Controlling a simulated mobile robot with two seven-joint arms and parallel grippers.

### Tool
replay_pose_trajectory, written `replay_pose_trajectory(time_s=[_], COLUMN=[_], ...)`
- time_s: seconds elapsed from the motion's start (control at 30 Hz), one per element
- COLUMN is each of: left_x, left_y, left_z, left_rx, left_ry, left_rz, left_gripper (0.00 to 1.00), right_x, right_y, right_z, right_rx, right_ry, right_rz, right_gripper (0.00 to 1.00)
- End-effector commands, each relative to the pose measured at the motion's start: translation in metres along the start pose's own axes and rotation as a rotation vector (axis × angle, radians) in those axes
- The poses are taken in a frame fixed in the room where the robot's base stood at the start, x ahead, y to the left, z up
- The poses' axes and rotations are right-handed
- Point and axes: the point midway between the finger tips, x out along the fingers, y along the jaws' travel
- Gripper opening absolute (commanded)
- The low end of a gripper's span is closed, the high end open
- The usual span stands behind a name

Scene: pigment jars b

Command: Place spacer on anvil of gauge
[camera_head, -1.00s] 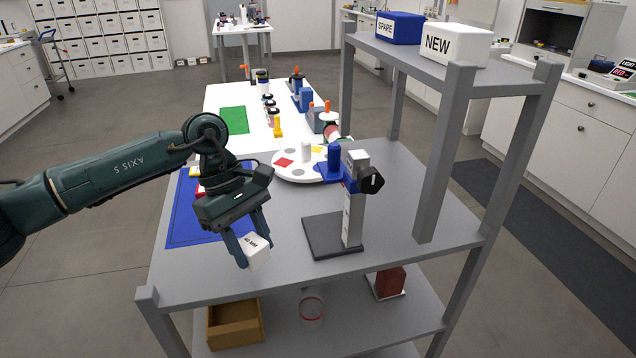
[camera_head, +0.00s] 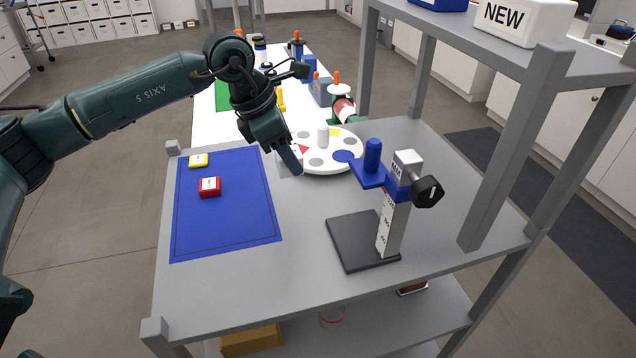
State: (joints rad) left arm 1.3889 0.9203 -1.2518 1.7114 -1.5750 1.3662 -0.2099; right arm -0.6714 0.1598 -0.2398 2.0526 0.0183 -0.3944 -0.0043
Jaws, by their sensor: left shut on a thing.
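My left gripper (camera_head: 286,165) is shut on a white block (camera_head: 284,170), which I take for the spacer. Its fingers hide part of the block, in front of the left edge of the round white turntable. The gauge stands to the right: a dark flat base (camera_head: 350,243), an upright white scale column (camera_head: 392,225), and a blue carriage (camera_head: 369,173) with a blue cylinder on it and a black knob. The spacer is apart from the gauge, up and left of it. Which part is the anvil I cannot tell for sure. My right gripper is not in view.
The turntable (camera_head: 345,161) carries a white cylinder. A grey shelf post (camera_head: 515,150) stands right of the gauge. Grey tabletop is bare between mat and gauge.

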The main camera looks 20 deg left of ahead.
Motion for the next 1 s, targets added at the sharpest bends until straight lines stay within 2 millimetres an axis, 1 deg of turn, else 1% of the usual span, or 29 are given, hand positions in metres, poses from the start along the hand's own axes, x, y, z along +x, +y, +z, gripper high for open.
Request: replay_pose_trajectory(time_s=[0.1, 0.2, 0.37, 0.5, 0.6, 1.0], left_x=[0.021, 0.035, 0.05, 0.068, 0.078, 0.086], left_y=[-0.001, -0.001, 0.0, -0.001, 0.0, 0.0], left_z=[-0.009, -0.016, -0.022, -0.03, -0.034, -0.037], left_rx=[-0.002, -0.001, -0.001, -0.002, 0.0, 0.0], left_ry=[0.003, 0.003, 0.002, 0.003, 0.001, 0.0], left_rz=[-0.003, -0.003, -0.002, -0.004, -0.001, -0.001], left_gripper=[0.12, 0.12, 0.12, 0.12, 0.12, 0.12], right_x=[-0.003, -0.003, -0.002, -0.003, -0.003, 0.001], right_y=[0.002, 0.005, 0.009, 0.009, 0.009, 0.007], right_z=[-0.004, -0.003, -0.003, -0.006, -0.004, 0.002], right_rx=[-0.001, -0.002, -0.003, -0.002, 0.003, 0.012], right_ry=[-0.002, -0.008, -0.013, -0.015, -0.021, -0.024], right_rz=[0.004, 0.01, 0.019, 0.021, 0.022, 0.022], right_gripper=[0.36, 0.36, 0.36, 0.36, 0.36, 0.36])
